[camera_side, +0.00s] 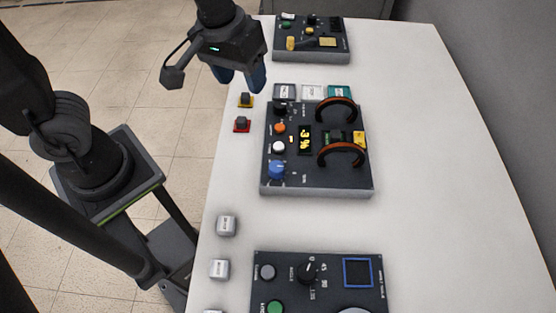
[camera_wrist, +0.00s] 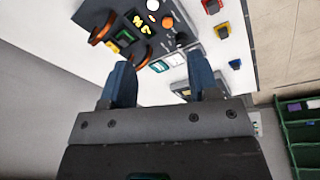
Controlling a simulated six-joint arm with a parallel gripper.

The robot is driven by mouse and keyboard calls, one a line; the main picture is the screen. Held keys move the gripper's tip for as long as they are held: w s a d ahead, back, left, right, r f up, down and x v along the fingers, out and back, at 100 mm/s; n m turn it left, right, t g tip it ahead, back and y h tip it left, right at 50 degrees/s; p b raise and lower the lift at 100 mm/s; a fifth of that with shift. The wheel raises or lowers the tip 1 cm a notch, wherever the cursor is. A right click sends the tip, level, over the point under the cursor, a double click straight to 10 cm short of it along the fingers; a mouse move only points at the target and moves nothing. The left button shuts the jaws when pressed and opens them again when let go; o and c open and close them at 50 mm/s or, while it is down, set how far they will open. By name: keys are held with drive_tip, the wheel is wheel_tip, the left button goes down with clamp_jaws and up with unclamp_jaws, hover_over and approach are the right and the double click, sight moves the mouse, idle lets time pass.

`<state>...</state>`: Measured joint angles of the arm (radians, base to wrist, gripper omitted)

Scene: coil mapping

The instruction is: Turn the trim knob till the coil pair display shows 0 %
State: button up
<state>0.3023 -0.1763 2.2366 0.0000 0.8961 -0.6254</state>
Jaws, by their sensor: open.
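The coil panel (camera_side: 317,183) is a dark box in the middle of the table. Its display (camera_side: 305,140) shows yellow characters, sideways, that look like 3 %; any sign is unclear. The display also shows in the wrist view (camera_wrist: 142,24). Two orange-black coils (camera_side: 340,153) stand on the panel's right half. A column of knobs runs along its left: black (camera_side: 280,108), orange (camera_side: 280,128), white (camera_side: 279,147) and a larger blue knob (camera_side: 277,170). The labels are too small to tell which is trim. My gripper (camera_side: 241,78) is open and empty, above and beyond the panel's far left corner.
A yellow-based button (camera_side: 246,100) and a red-based button (camera_side: 242,124) sit left of the panel. Several small blocks, one teal (camera_side: 339,91), line its far edge. Other panels stand behind (camera_side: 311,52) and in front (camera_side: 330,262). The table's right side is clear.

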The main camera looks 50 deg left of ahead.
sight(277, 166)
drive_tip(key=shift+o, duration=0.2)
drive_tip(key=w+d+f+n+g, duration=0.1)
drive_tip(key=d+f+n+g, duration=0.1)
drive_tip(key=d+f, duration=0.4)
drive_tip(key=shift+w+d+f+y, duration=0.25)
drive_tip(key=shift+d+f+y, duration=0.05)
drive_tip(key=shift+d, duration=0.2)
wheel_tip(277, 166, down, 14)
drive_tip(key=shift+r, duration=0.15)
drive_tip(key=c, duration=0.9)
